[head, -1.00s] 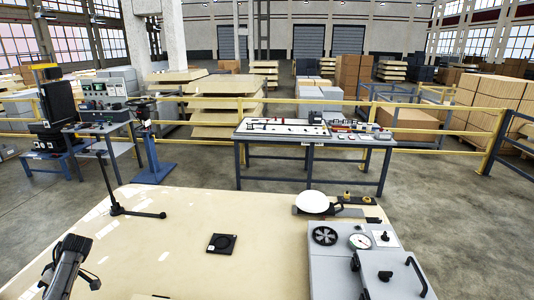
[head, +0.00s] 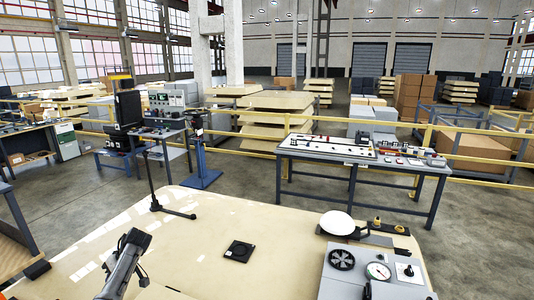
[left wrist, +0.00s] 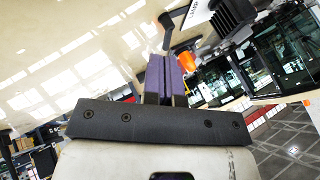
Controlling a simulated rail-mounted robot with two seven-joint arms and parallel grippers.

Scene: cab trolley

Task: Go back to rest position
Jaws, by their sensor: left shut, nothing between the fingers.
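My left gripper (left wrist: 168,78) shows in the left wrist view, its two purple fingers pressed together with nothing between them. It is apart from the cream glossy surface (left wrist: 70,45) behind it. A dark object with a bright orange part (left wrist: 181,58) appears beyond the fingertips; I cannot tell whether they touch. In the head view I cannot clearly make out the left gripper. A dark grey jointed shape (head: 125,265) stands at the lower left; I cannot tell whether it is mine. My right gripper is in neither view.
The cream tabletop (head: 190,235) bears a black square block (head: 238,251), a black stand (head: 155,190), a white dome (head: 337,222) and grey panels with a fan (head: 342,260) and gauge (head: 378,271). Behind are a workbench (head: 350,150) and yellow railing (head: 260,152). Mid-tabletop is largely clear.

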